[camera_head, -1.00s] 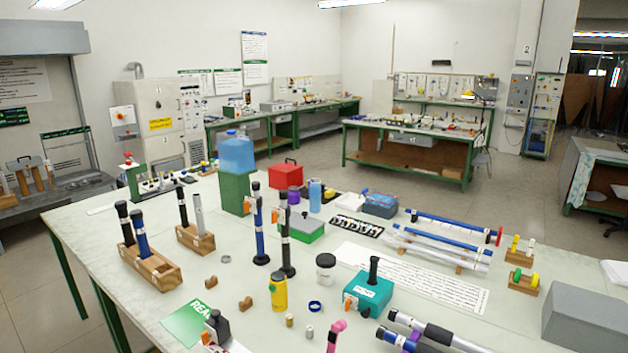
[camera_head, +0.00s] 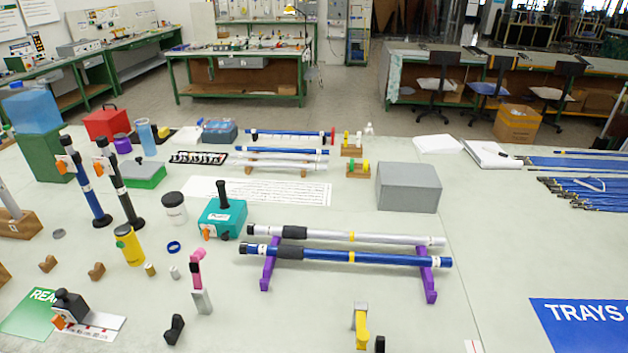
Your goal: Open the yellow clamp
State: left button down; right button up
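A yellow clamp (camera_head: 361,328) with a grey metal part at its top stands near the front edge of the table, right of centre. It is small in the view, and I cannot tell whether its jaw is open or shut. A small black round piece (camera_head: 380,344) is beside it at the bottom edge. Neither of my grippers is in view.
Behind the clamp, a silver rod (camera_head: 350,236) and a blue rod (camera_head: 345,256) lie across purple stands (camera_head: 429,285). A pink clamp-like piece (camera_head: 197,268) stands to the left. A grey box (camera_head: 408,187) is farther back. Bare tabletop lies right of the clamp.

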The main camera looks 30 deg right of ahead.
aim_at(362, 336)
jog(key=l+z, duration=0.15)
jog(key=z, duration=0.95)
jog(key=k+l+u, duration=0.1)
jog(key=u, duration=0.15)
jog(key=k+u, duration=0.3)
jog(key=i+l, duration=0.05)
